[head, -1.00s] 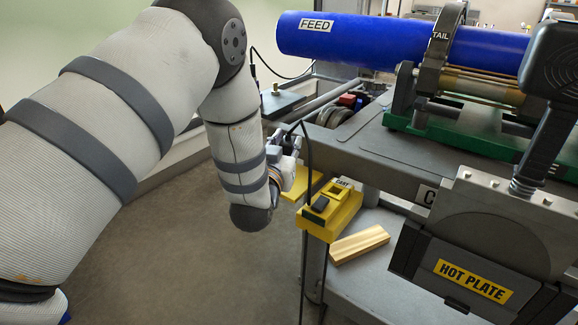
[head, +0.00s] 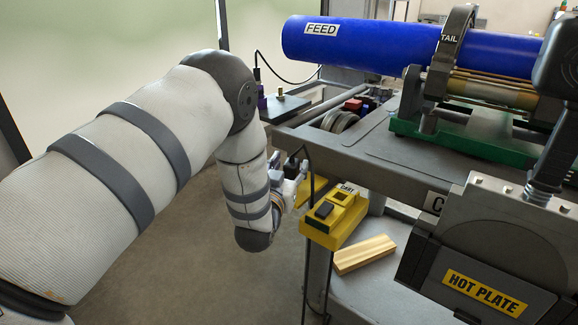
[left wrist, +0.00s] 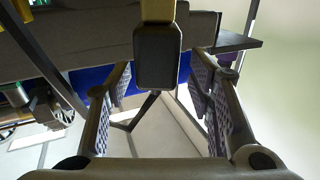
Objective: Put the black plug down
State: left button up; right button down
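My left gripper (head: 288,190) is beside the cart's corner, just left of the yellow box marked CART (head: 336,216). In the left wrist view its two fingers (left wrist: 158,88) stand wide apart. A dark block with rounded corners (left wrist: 157,56) shows between them, under a yellowish part, with a visible gap on each side. I cannot tell for certain whether this block is the black plug. In the head view a small dark piece (head: 291,166), likely the plug, shows at the gripper by the yellow ledge (head: 313,189); the gripper partly hides it.
A black cable (head: 309,165) hangs down beside the yellow box. A wooden block (head: 364,254) lies on the lower shelf. The HOT PLATE unit (head: 480,270) stands at right, and the blue FEED pipe (head: 370,42) lies above the cart. The floor at left is free.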

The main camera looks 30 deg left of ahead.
pick_arm(q)
jog(key=shift+r, duration=0.35)
jog(key=p+v, duration=0.1)
jog(key=v, duration=1.1)
jog(key=s+d+f+m+g+h, duration=0.1)
jog(key=s+d+f+g+h, duration=0.15)
jog(key=s+f+g, duration=0.65)
jog(key=s+d+f+m+g+h, duration=0.1)
jog(key=s+d+f+g+h, duration=0.15)
jog(key=s+f, duration=1.05)
jog(key=s+d+f+m+g, duration=0.15)
jog(key=s+g, duration=0.35)
jog(key=s, duration=0.7)
jog(key=s+d+f+g, duration=0.1)
jog(key=s+d+g, duration=0.3)
jog(key=s, duration=0.7)
jog(key=w+a+r+t+p, duration=0.1)
jog(key=w+r+p, duration=0.2)
jog(key=w+r, duration=0.1)
jog(key=shift+w+r+h+p, duration=0.2)
jog(key=shift+r+h+p, duration=0.1)
jog(key=shift+r+p, duration=0.05)
pick_arm(e)
jog(key=w+r+t, duration=0.2)
jog(key=w+r, duration=0.3)
jog(key=shift+w+r, duration=0.35)
